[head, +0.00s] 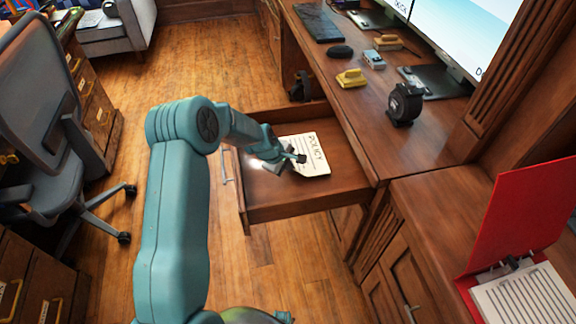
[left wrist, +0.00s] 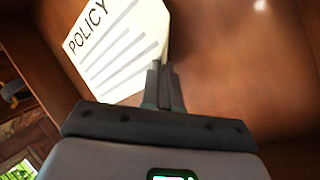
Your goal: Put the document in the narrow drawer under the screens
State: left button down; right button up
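The document (head: 312,152) is a white sheet headed POLICY, at the open narrow drawer (head: 300,207) under the desk top. It also shows in the left wrist view (left wrist: 118,45), left of the fingers, with its near edge at them. My left gripper (head: 298,158) is over the drawer at the document's left edge. Its fingers (left wrist: 165,85) are close together and appear shut on that edge. Whether the sheet rests on the drawer floor or is just above it, I cannot tell. My right gripper is not in view.
The screens (head: 465,35) stand on the desk, with a keyboard (head: 318,22), a mouse (head: 340,51), a yellow stapler (head: 351,78) and a black tape dispenser (head: 404,104). An office chair (head: 45,120) stands left. Floor between is clear.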

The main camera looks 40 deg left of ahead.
pick_arm(q)
jog(key=shift+f, duration=0.3)
jog(key=c, duration=1.4)
grip_release()
jog(key=shift+r, duration=0.1)
jog(key=shift+s+a+r+p, duration=0.15)
jog(key=shift+r+p, duration=0.3)
jog(key=shift+r, duration=0.5)
jog(key=p+v, duration=0.1)
jog(key=v, duration=1)
jog(key=shift+s, duration=0.1)
